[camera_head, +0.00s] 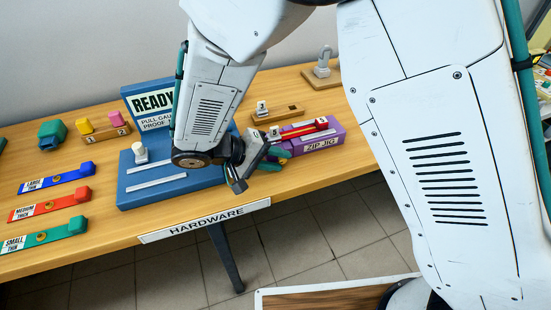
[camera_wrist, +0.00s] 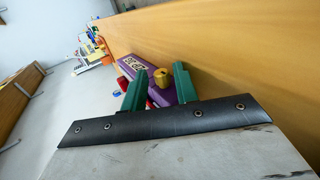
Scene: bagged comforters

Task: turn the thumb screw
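In the wrist view a brass-coloured knob (camera_wrist: 162,77), which looks like the thumb screw, stands at the near end of the purple zip jig (camera_wrist: 139,67). My gripper (camera_wrist: 159,86) has two green fingers set apart, one on each side of the knob in this view. I see gaps between the knob and both fingers; whether they are level with it in depth is unclear. In the head view my gripper (camera_head: 276,159) is at the left end of the zip jig (camera_head: 321,144), and the knob cannot be made out there.
A blue stand (camera_head: 165,185) with a READY sign is just left of my gripper. A wooden block (camera_head: 277,115) lies behind. Blue, red and green strips (camera_head: 50,207) with brass knobs lie at the left of the wooden table. A HARDWARE label (camera_head: 205,221) marks its front edge.

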